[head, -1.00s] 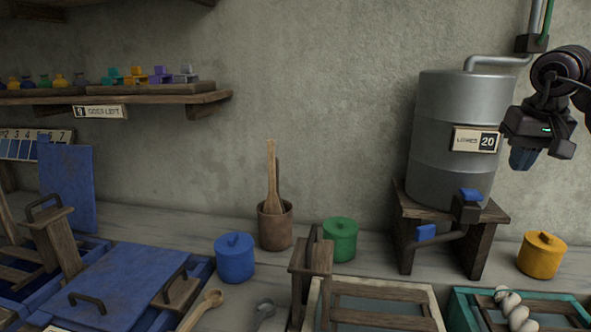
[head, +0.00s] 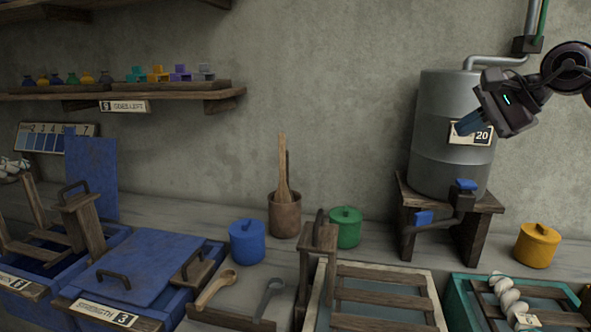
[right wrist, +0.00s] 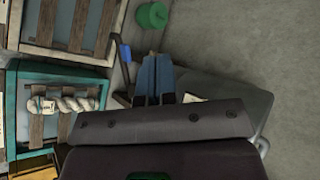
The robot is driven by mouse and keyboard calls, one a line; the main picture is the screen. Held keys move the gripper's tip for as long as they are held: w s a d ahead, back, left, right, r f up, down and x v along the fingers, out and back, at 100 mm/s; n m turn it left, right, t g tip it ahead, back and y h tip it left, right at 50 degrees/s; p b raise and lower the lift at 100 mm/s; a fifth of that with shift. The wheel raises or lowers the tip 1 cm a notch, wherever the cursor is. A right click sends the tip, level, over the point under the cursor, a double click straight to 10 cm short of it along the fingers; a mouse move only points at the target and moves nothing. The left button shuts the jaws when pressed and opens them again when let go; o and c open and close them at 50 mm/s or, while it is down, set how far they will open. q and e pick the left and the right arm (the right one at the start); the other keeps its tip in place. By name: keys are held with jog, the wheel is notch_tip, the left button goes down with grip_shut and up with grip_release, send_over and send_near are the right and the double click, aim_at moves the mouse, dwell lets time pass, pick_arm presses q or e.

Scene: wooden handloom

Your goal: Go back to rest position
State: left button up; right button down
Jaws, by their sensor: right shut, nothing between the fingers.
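My right gripper (head: 467,124) is raised at the upper right in the head view, in front of the grey metal drum (head: 437,150). Its blue fingers point left and slightly down, are closed together and hold nothing. They cover part of the drum's label. In the right wrist view the blue fingers (right wrist: 154,78) also show closed and empty, with the drum (right wrist: 235,95) beyond them. My left gripper is not in view.
The drum stands on a wooden stand (head: 476,228) with a blue-handled tap. Blue (head: 247,242), green (head: 346,228) and yellow (head: 537,246) lidded pots stand on the bench. A teal tray (head: 462,298) holds a twisted skein. A shelf (head: 215,97) is at left. Wall space between is clear.

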jog(key=s+a+m+t+y+p, duration=0.1)
jog(key=s+a+m+t+y, duration=0.1)
jog(key=a+m+y, duration=0.95)
jog(key=s+d+f+m+t+h+p, duration=0.2)
jog(key=s+f+m+t+h, duration=0.3)
jog(key=f+m, duration=0.95)
jog(key=d+f+m+t+h+p, duration=0.1)
jog(key=f+m+t+h, duration=0.55)
jog(key=m, duration=1.35)
pick_arm(q)
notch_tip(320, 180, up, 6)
jog(key=p, duration=0.3)
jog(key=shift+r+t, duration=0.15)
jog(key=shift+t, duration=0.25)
pick_arm(e)
jog(key=s+d+f+m+g+h, duration=0.2)
jog(key=s+f+m+g, duration=0.3)
jog(key=s+f, duration=0.9)
jog(key=s+d+f+m+g+h, duration=0.2)
jog(key=s+f+m+g+h, duration=0.2)
jog(key=s+f+m, duration=0.4)
jog(key=s+f+h, duration=0.1)
jog(key=s+f, duration=0.5)
jog(key=s, duration=0.5)
jog(key=shift+d+g, duration=0.2)
jog(key=shift+g, duration=0.15)
jog(key=shift+f, duration=0.1)
